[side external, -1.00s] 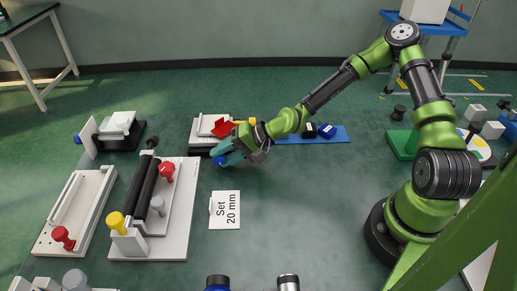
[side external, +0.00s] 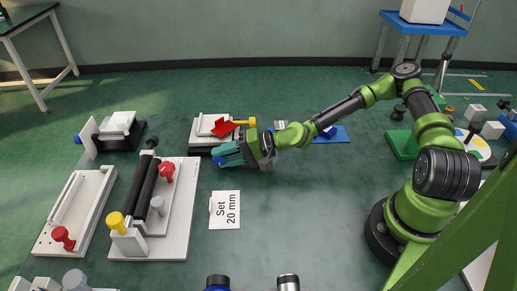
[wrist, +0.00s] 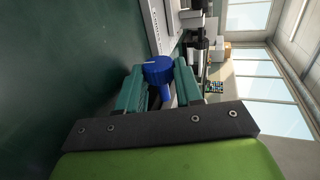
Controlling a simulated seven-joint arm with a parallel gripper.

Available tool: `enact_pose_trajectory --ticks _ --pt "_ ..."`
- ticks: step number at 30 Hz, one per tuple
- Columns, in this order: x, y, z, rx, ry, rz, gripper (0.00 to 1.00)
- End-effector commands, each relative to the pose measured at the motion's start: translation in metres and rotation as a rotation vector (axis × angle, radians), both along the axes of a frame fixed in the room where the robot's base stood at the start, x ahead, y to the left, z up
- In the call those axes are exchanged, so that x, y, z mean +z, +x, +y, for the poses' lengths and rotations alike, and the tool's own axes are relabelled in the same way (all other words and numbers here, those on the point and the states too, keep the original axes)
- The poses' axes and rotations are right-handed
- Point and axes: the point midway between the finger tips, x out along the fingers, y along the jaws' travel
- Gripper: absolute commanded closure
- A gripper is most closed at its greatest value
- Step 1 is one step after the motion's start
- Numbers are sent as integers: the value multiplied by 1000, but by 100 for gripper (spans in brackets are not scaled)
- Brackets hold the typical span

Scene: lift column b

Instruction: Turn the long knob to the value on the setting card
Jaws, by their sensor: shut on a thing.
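The setting card (side external: 225,210) lies on the green floor and reads "Set 20 mm". A blue knob (side external: 218,162) shows at the near end of a small white and dark stage (side external: 201,137); in the wrist view the knob (wrist: 158,69) has a wide head and a long narrower stem. My gripper (side external: 227,155) lies level, coming from the right, with teal fingers shut on the blue knob. In the wrist view the fingers (wrist: 159,86) stand on both sides of it. The fingers hide part of the knob and its mount, and I cannot read any scale.
A red part (side external: 224,128) and a yellow knob (side external: 245,121) sit on the stage just behind my fingers. A white device with a black roller (side external: 146,184) stands to the left. A blue mat (side external: 338,135) lies behind my forearm. The floor right of the card is clear.

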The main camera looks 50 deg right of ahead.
Motion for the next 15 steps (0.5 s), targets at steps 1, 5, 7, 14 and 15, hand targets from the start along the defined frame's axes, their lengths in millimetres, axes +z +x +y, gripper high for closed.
enact_pose_trajectory --ticks 1,5,7,14,15 --pt "1 1 2 3 1 -2 95" --pt "1 0 1 3 1 -2 49" --pt "0 0 1 1 0 -1 39" --pt "-2 0 0 0 -1 4 39" --pt "-2 0 0 0 -1 6 39"
